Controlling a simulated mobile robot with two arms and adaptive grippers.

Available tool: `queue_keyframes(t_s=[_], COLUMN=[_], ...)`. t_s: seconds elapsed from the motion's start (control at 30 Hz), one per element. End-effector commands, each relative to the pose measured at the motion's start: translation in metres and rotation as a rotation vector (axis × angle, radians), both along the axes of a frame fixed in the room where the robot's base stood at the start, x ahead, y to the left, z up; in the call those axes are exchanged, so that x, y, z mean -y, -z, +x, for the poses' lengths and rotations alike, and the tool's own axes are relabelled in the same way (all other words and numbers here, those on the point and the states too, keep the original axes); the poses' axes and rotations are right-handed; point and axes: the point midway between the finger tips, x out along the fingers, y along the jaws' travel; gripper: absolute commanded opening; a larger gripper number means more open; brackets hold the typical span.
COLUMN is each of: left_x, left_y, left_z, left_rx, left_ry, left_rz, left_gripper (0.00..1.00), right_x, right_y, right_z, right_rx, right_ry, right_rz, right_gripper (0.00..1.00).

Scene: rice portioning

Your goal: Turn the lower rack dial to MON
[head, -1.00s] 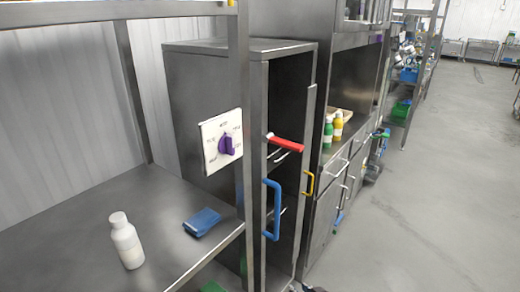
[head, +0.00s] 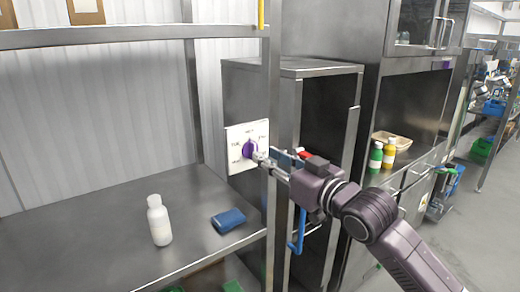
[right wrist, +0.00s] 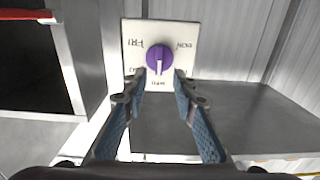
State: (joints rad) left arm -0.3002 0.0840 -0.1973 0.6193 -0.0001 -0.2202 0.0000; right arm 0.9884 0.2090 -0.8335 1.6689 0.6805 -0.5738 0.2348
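The purple rack dial (head: 249,149) sits on a white square plate (head: 234,134) on the side of the metal cabinet. In the right wrist view the dial (right wrist: 159,58) is in the middle, and a pale mark on it points down toward what looks like WED. That view also shows MON at the plate's upper right and FRI at its upper left. My right gripper (head: 262,158) is at the dial from the right. In the wrist view its blue-padded fingers (right wrist: 160,80) are apart, one tip on each side of the dial's lower part. Contact cannot be told. My left gripper is not in view.
A rack post (head: 281,230) stands close to the gripper. A white bottle (head: 159,222) and a blue item (head: 228,220) are on the shelf (head: 90,240). Green (head: 375,158) and yellow (head: 389,154) bottles stand on the counter at right. The open cabinet has a blue handle (head: 298,235).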

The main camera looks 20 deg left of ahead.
Motion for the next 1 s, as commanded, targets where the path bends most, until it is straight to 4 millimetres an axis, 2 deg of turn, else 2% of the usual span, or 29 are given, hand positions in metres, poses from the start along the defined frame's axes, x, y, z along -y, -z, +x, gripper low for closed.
queue_keyframes(t_s=[0.3, 0.5, 0.77, 1.0], left_x=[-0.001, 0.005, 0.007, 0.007], left_y=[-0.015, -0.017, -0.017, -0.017], left_z=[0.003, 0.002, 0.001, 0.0], left_rx=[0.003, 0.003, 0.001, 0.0], left_ry=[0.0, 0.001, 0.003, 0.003], left_rz=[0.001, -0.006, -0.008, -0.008], left_gripper=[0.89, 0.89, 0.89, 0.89], right_x=[-0.031, -0.039, -0.04, -0.039], right_y=[-0.002, -0.001, 0.0, 0.0], right_z=[0.025, 0.031, 0.032, 0.032], right_rx=[-0.001, 0.001, 0.001, 0.001], right_ry=[0.001, 0.001, 0.002, 0.002], right_rz=[0.001, 0.001, 0.001, 0.001], right_gripper=[0.26, 0.26, 0.26, 0.02])
